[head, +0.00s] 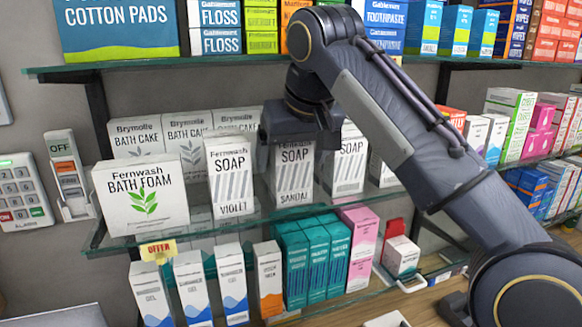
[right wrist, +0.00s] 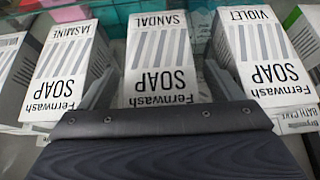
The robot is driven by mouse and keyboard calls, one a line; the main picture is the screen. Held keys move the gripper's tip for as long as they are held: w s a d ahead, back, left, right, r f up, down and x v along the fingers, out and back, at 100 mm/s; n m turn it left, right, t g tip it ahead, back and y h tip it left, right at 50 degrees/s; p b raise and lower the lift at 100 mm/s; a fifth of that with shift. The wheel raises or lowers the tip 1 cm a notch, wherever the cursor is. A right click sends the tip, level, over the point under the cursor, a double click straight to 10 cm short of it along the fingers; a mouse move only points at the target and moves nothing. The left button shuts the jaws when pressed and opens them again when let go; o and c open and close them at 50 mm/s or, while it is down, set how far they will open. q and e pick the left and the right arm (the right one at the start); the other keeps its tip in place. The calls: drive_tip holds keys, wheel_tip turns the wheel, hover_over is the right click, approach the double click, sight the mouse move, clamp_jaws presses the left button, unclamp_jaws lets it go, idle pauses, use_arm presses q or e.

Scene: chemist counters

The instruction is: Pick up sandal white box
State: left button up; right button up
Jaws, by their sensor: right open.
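The white sandal soap box (head: 294,182) stands upright on the middle glass shelf, marked "SOAP SANDAL" with grey diagonal stripes. It shows upside down in the middle of the right wrist view (right wrist: 160,62). My right gripper (head: 298,138) is at the upper part of this box. In the right wrist view my right gripper (right wrist: 160,75) is open, with one finger on each side of the sandal box. The fingers lie in the gaps beside the neighbouring boxes; I cannot tell whether they touch any box. My left gripper is not in view.
The violet soap box (head: 230,178) and the jasmine soap box (right wrist: 70,65) stand close on either side. A bath foam box (head: 140,195) is at the left, with bath cake boxes (head: 137,137) behind. The upper glass shelf (head: 200,67) is above; boxes fill the lower shelf.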

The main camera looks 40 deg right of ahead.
drive_tip(key=shift+x, duration=1.05)
drive_tip(key=shift+c, duration=0.3)
drive_tip(key=c, duration=1)
drive_tip(key=shift+r, duration=0.1)
drive_tip(key=shift+c, duration=0.2)
